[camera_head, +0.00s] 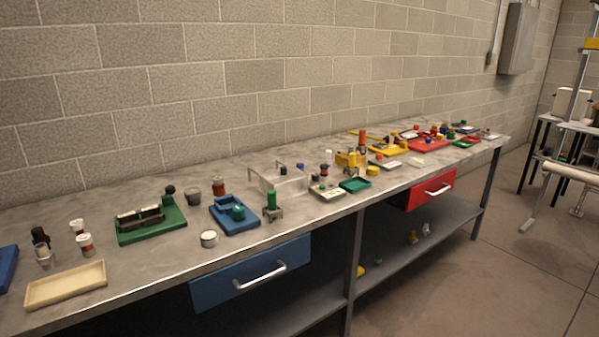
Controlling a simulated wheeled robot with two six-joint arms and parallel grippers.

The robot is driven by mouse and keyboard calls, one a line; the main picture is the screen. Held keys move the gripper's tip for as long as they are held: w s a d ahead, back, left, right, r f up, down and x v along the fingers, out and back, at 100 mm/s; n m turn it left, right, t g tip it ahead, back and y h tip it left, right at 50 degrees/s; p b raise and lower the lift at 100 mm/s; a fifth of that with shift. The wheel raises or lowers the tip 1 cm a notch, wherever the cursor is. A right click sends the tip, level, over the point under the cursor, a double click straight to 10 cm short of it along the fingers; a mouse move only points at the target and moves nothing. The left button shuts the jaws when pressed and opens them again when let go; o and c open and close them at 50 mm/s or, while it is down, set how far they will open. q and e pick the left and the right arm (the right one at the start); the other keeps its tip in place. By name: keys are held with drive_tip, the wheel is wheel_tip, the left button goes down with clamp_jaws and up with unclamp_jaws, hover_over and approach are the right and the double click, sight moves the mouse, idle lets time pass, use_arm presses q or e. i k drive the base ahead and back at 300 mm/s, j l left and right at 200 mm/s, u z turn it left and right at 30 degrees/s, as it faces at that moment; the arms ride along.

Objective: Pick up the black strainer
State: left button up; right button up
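No item is clear enough for me to name surely as the black strainer. One dark candidate is a small dark grey round cup (193,193) on the bench, right of the green tray. Another is a black-topped piece (41,238) over a clear or metallic cup at the far left. A black knob (169,191) stands at the back corner of the green tray (165,228). Neither of my grippers is in view.
The long grey workbench (150,262) runs along a block wall, crowded with small parts. A cream tray (66,285) lies at front left, a blue tray (247,225) near the middle. Blue (225,287) and red (415,196) drawers sit under the top. Floor (480,285) at right is open.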

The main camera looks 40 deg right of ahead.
sight(324, 167)
drive_tip(key=z, duration=1.3)
drive_tip(key=i+l+u, duration=0.15)
drive_tip(key=u, duration=0.25)
drive_tip(key=i+l+u, duration=0.1)
drive_tip(key=u, duration=0.3)
drive_tip(key=i+l+u, duration=0.1)
drive_tip(key=l+u, duration=0.15)
drive_tip(key=u, duration=0.2)
drive_tip(key=i+l+u, duration=0.2)
drive_tip(key=l+u, duration=0.2)
drive_tip(key=l, duration=1)
drive_tip(key=l+u, duration=0.35)
drive_tip(key=l, duration=1.1)
